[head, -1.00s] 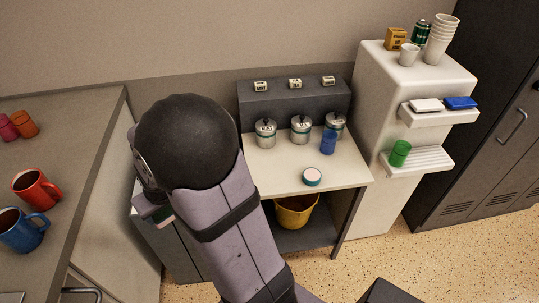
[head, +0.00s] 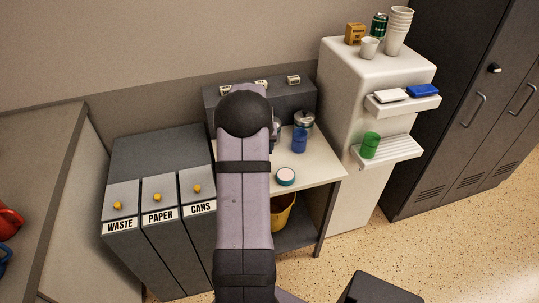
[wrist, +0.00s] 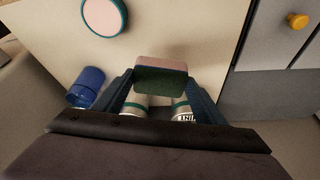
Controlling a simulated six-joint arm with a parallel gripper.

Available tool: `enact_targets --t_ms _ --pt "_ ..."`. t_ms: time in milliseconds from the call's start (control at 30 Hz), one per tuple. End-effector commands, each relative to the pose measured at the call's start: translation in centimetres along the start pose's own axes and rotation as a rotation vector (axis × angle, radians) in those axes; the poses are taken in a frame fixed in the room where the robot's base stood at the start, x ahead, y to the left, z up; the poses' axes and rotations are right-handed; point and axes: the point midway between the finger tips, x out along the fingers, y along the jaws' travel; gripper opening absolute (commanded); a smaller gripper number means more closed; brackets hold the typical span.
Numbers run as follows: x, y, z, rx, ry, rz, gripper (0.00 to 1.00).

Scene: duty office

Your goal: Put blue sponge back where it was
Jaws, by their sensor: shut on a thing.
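My gripper (wrist: 162,84) is shut on a block-shaped, sponge-like thing (wrist: 162,72), dull pink on one face and dark green on another. It does not look blue. In the wrist view it is held above the pale counter, with two canisters beyond it. In the head view my arm hides the gripper and the held block. A flat blue block (head: 423,91), possibly the blue sponge, lies on the upper shelf of the white cabinet, beside a flat white block (head: 390,95).
The counter (head: 316,170) holds a blue cup (head: 299,140), a round pink-and-teal tin (head: 286,176) and metal canisters (head: 304,119). A green cup (head: 370,145) stands on the lower shelf (head: 400,148). Bins (head: 160,190) stand left; a yellow bucket (head: 284,210) sits below.

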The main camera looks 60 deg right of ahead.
Motion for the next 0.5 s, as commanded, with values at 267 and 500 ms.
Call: enact_targets --t_ms 267,500 --pt "-1.3 4.0 -6.4 0.065 0.004 0.027 0.40" --pt "-4.0 4.3 -10.6 0.073 0.004 0.030 0.40"
